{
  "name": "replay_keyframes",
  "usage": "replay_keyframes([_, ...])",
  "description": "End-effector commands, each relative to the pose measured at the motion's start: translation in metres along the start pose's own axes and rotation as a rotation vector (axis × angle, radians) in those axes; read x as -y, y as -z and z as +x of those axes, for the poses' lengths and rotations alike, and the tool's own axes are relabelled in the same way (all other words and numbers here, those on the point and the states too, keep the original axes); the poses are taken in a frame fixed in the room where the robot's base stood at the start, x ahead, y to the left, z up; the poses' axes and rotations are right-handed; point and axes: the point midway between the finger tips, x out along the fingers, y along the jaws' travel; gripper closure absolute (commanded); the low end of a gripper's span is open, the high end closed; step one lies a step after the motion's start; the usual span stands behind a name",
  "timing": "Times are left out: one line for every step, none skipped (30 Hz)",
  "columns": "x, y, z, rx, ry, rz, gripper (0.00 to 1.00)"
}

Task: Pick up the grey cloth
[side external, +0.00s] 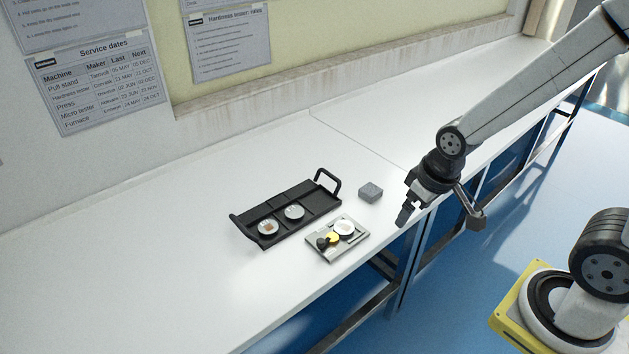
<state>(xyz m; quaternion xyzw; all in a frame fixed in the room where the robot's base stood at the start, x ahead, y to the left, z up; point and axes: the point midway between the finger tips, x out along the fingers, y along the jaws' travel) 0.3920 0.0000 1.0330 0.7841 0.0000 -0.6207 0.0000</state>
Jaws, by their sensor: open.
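A small grey block-like item (370,192), which looks like the folded grey cloth, lies on the white bench to the right of a black tray. My gripper (404,216) is above the bench's front edge, to the right of and nearer the camera than the grey item. It points downward, is open and holds nothing that I can see. It is apart from the grey item. The fine detail of its fingers is too small to make out.
The black tray (327,186) with handles holds two round pale pieces. In front of it, a flat grey plate (358,239) bears a white disc, a yellow piece and a dark piece. The white bench (150,270) is clear to the left and at the back.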

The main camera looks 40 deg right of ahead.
Motion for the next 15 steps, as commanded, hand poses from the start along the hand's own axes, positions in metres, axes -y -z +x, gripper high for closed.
replay_keyframes([0.000, 0.000, 0.000, 0.000, 0.000, 0.000, 0.00])
replay_keyframes([0.000, 0.000, 0.000, 0.000, 0.000, 0.000, 0.00])
replay_keyframes([0.000, 0.000, 0.000, 0.000, 0.000, -0.001, 0.00])
replay_keyframes([0.000, 0.001, 0.000, 0.000, 0.000, -0.003, 0.00])
replay_keyframes([0.000, 0.002, 0.000, 0.001, 0.000, -0.007, 0.00])
replay_keyframes([-0.001, 0.004, 0.001, 0.001, -0.001, -0.014, 0.00])
replay_keyframes([-0.001, 0.005, 0.001, 0.003, -0.001, -0.020, 0.00])
replay_keyframes([-0.002, 0.007, 0.002, 0.004, -0.001, -0.029, 0.00])
replay_keyframes([-0.003, 0.011, 0.003, 0.007, -0.002, -0.046, 0.00])
replay_keyframes([-0.004, 0.015, 0.004, 0.009, -0.002, -0.060, 0.00])
replay_keyframes([-0.005, 0.018, 0.005, 0.012, -0.003, -0.078, 0.00])
replay_keyframes([-0.006, 0.025, 0.007, 0.016, -0.004, -0.105, 0.00])
replay_keyframes([-0.008, 0.029, 0.008, 0.020, -0.004, -0.129, 0.00])
replay_keyframes([-0.010, 0.035, 0.010, 0.025, -0.004, -0.154, 0.00])
replay_keyframes([-0.012, 0.043, 0.013, 0.029, -0.005, -0.190, 0.00])
